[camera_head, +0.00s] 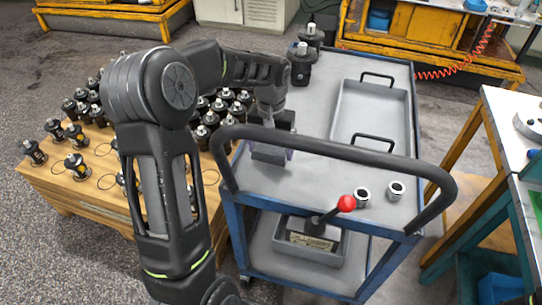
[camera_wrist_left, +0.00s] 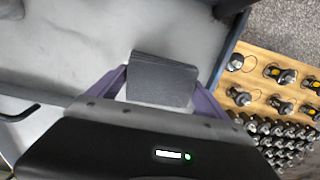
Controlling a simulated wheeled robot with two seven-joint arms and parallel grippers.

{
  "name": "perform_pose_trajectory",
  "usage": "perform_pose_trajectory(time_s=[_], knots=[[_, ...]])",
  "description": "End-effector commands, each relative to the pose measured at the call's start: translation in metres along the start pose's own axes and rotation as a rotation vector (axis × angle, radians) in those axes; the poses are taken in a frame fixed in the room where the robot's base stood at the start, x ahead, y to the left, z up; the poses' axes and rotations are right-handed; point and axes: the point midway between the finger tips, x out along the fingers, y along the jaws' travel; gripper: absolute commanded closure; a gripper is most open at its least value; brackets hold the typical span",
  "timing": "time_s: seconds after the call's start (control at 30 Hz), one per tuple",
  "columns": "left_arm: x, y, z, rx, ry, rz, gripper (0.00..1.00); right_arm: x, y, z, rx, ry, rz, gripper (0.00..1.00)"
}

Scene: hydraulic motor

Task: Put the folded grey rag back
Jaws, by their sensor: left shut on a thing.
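The folded grey rag (camera_wrist_left: 160,80) is a small dark grey block between the purple fingers of my left gripper (camera_wrist_left: 162,88) in the left wrist view. The gripper is shut on it. In the head view the left gripper (camera_head: 268,150) is over the near left part of the blue cart's grey top (camera_head: 315,185), and the rag shows only as a small grey patch (camera_head: 268,154). I cannot tell whether the rag touches the cart top. My right gripper is not in view.
A grey tray with black handles (camera_head: 372,115) lies on the cart. Two metal rings (camera_head: 396,190) sit near its front edge, behind the black push handle (camera_head: 440,205). Black motors (camera_head: 302,65) stand at the back left. A wooden table (camera_head: 95,190) with several motors is at left.

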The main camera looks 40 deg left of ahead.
Motion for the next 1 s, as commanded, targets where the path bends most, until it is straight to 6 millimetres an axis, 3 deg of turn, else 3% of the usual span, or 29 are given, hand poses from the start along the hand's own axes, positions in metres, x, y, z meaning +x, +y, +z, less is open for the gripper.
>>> perform_pose_trajectory(time_s=[0.4,0.77,0.8,0.93,1.0], knots=[[0.037,0.000,0.000,0.000,-0.001,0.000,0.50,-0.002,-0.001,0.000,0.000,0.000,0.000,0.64],[0.041,0.000,0.000,0.000,0.000,0.000,0.50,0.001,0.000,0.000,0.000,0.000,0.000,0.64],[0.041,0.000,0.000,0.000,0.000,0.000,0.10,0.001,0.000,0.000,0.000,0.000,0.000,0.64],[0.040,0.000,0.000,0.000,0.000,0.000,0.00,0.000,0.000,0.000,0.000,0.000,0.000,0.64],[0.040,0.000,0.000,0.000,0.000,0.000,0.00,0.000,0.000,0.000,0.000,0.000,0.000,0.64]])
